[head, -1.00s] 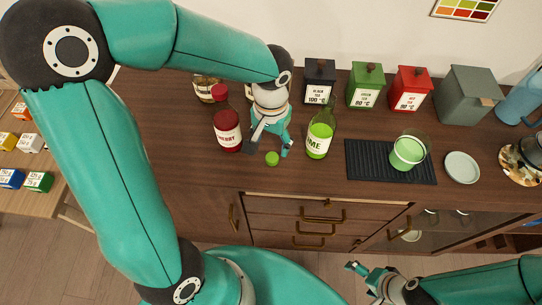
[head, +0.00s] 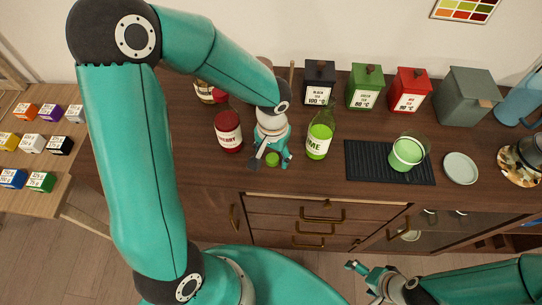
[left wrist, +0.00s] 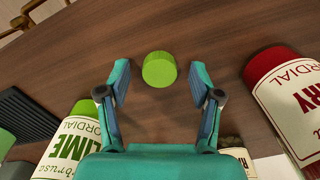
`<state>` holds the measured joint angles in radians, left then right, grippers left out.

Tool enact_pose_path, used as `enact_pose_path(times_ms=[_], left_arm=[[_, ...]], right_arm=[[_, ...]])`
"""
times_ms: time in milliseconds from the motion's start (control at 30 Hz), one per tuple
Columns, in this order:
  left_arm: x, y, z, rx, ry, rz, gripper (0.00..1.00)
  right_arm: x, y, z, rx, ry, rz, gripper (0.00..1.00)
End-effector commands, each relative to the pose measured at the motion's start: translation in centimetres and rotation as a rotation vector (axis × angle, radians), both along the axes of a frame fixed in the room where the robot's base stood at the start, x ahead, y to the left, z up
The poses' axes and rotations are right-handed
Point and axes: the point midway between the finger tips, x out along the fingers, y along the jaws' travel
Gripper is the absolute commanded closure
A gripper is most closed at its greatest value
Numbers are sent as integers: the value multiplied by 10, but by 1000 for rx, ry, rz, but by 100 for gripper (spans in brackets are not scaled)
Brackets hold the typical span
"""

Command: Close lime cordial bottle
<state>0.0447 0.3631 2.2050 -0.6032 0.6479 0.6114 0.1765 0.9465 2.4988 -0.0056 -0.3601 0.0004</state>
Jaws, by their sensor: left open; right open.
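The lime cordial bottle (head: 319,138) stands upright on the wooden counter with no cap on its neck. It also shows in the left wrist view (left wrist: 76,148) at lower left. The green cap (head: 272,159) lies on the counter between the lime bottle and the cherry bottle. In the left wrist view, the cap (left wrist: 159,70) sits just beyond and between the open fingertips. My left gripper (head: 271,161) is open, pointing down over the cap, not holding it. My right gripper (head: 359,277) is open and empty, in front of the cabinet.
The cherry cordial bottle (head: 229,132) stands left of the left gripper. A black ribbed mat (head: 365,165) with a glass of green liquid (head: 407,152) lies to the right, beside a pale saucer (head: 461,168). Tea tins, including a black one (head: 319,83), line the back.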

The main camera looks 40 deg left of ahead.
Motion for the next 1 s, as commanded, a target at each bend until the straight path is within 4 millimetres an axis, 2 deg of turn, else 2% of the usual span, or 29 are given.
enact_pose_path(times_ms=[333,567,1000], left_arm=[[0,0,-1,0,0,0,37],[0,0,-1,0,0,0,75],[0,0,1,0,-1,1,77]], right_arm=[[0,0,0,0,0,0,10],[0,0,0,0,0,0,10],[0,0,0,0,0,0,10]])
